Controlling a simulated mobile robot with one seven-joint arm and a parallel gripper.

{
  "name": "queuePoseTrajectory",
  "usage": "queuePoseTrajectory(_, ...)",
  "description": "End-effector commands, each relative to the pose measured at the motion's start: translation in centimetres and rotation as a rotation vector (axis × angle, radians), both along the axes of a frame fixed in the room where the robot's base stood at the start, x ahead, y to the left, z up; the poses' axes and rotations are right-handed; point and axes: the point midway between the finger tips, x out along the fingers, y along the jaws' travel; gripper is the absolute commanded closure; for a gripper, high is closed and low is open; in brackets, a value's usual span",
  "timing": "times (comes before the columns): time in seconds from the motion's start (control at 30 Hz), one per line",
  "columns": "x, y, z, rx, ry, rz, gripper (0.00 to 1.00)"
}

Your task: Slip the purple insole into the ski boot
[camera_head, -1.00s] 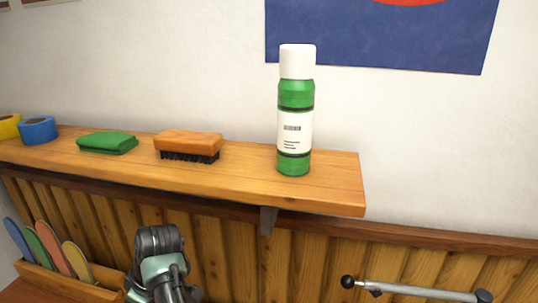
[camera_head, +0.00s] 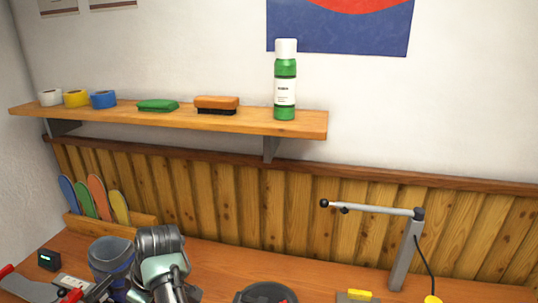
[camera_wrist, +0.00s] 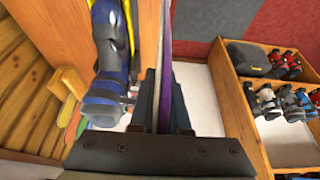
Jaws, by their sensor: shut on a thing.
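The purple insole (camera_wrist: 165,45) shows edge-on as a thin upright strip in the wrist view. The ski boot (camera_wrist: 112,62) is dark blue and grey and appears just left of the fingers, apart from the insole in the picture. In the head view the boot (camera_head: 111,258) stands on the bench at lower left, beside my arm. My gripper's fingers and the insole cannot be made out in the head view.
A wooden rack (camera_head: 138,219) with several coloured insoles stands behind the boot. Pliers-like tools with red handles (camera_head: 72,296) lie at its left. A wall shelf (camera_head: 190,117) holds a green bottle (camera_head: 285,85), a brush and tapes. A jointed grey stand (camera_head: 405,255) rises at right.

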Motion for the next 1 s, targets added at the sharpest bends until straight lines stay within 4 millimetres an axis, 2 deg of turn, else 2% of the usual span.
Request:
queuePoseTrajectory(0.03, -0.6, -0.4, -1.0, 0.002, 0.005, -0.039, 1.0)
queuePoseTrajectory(0.17, -1.5, -1.5, -2.7, 0.003, 0.004, -0.15, 1.0)
queuePoseTrajectory(0.37, -3.5, -4.7, -5.8, 0.002, 0.006, -0.376, 1.0)
queuePoseTrajectory(0.57, -6.5, -10.1, -8.8, 0.0, 0.004, -0.673, 1.0)
queuePoseTrajectory(0.7, -9.1, -14.6, -10.3, -0.001, 0.004, -0.885, 1.0)
queuePoseTrajectory(0.8, -10.8, -17.6, -11.0, 0.0, 0.002, -1.017, 1.0)
queuePoseTrajectory(1.0, -13.7, -22.1, -11.4, 0.001, 0.001, -1.203, 1.0)
